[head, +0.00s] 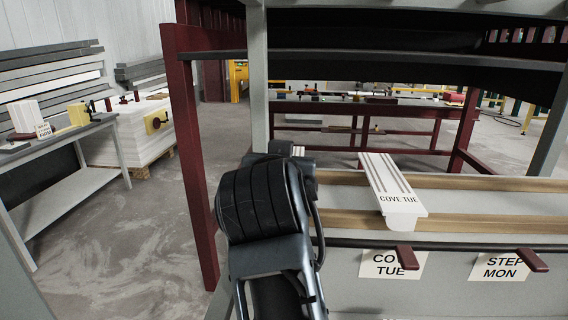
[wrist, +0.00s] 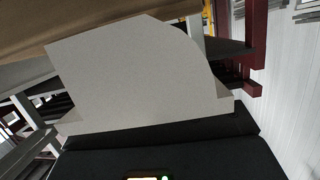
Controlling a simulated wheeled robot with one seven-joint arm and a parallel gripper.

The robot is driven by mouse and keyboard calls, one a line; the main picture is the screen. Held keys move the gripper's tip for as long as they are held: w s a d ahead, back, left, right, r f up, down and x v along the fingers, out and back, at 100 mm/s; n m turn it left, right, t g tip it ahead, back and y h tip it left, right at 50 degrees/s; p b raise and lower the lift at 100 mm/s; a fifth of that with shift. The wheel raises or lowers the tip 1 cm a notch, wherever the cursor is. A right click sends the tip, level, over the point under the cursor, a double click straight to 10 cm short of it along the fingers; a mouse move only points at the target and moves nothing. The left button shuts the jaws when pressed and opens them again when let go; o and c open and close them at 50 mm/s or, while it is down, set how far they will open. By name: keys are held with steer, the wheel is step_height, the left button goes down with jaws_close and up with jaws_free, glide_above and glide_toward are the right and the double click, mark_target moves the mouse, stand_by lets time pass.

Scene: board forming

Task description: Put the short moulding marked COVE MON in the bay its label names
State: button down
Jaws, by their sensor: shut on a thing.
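In the wrist view a white moulding (wrist: 140,75) shows its end face, with a curved cove profile, right above my gripper (wrist: 160,140). My dark gripper is shut on it. No lettering shows on that face, so its marking cannot be read. In the head view my arm hides the held moulding and most of my gripper. A white moulding lettered COVE TUE (head: 398,198) lies across the wooden rails above the label reading CO and TUE (head: 384,264), partly covered by a red tab. To its right is the STEP MON label (head: 493,269). No COVE MON label is in view.
The rack has a dark red post (head: 192,160), a grey post (head: 259,80) and an upper shelf (head: 420,60). The rails (head: 480,183) are bare right of the COVE TUE moulding. A side bench (head: 70,180) with white pieces stands at left.

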steer(key=shift+f+b, duration=0.35)
steer(key=shift+f, duration=0.25)
steer(key=shift+c, duration=2.4)
jaws_free()
steer(key=shift+d, duration=0.1)
steer(key=o, duration=0.4)
steer(key=shift+f, duration=0.15)
steer(key=shift+d+f, duration=0.1)
steer(key=v, duration=0.5)
steer(key=b+v, duration=0.1)
steer(key=v, duration=0.2)
steer(key=shift+r, duration=0.3)
steer(key=shift+s+a, duration=0.1)
steer(key=shift+a, duration=0.15)
